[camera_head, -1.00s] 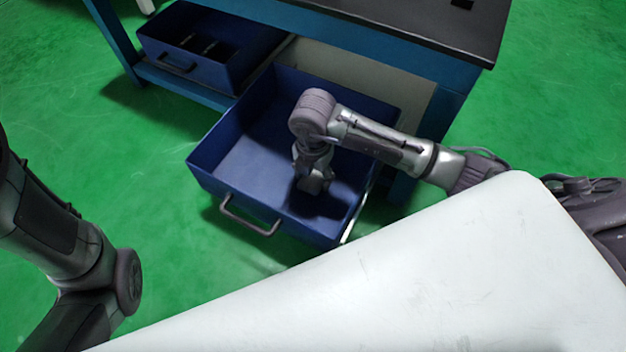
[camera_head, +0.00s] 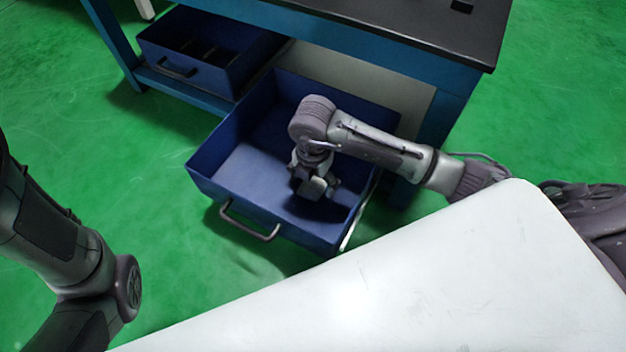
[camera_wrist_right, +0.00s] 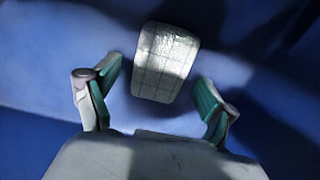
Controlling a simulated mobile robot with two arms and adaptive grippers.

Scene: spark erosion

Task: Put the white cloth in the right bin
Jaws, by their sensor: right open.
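The right bin (camera_head: 225,176) is a blue open drawer pulled out from under the workbench. My right gripper (camera_head: 316,188) points down inside it, near its right side. In the right wrist view, its two green-padded fingers (camera_wrist_right: 157,80) are spread apart. A white piece with a faint grid, which looks like the white cloth (camera_wrist_right: 168,48), shows between and beyond the fingertips against the blue bin, apart from both fingers. I cannot tell whether it touches the bin floor. My left arm shows at the left of the head view, its gripper out of frame.
A second blue drawer (camera_head: 205,68) with dividers sits on the left under the dark-topped workbench (camera_head: 420,25). The right bin has a front handle (camera_head: 249,225). A large white surface (camera_head: 420,275) fills the lower right. Green floor (camera_head: 60,110) is clear at left.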

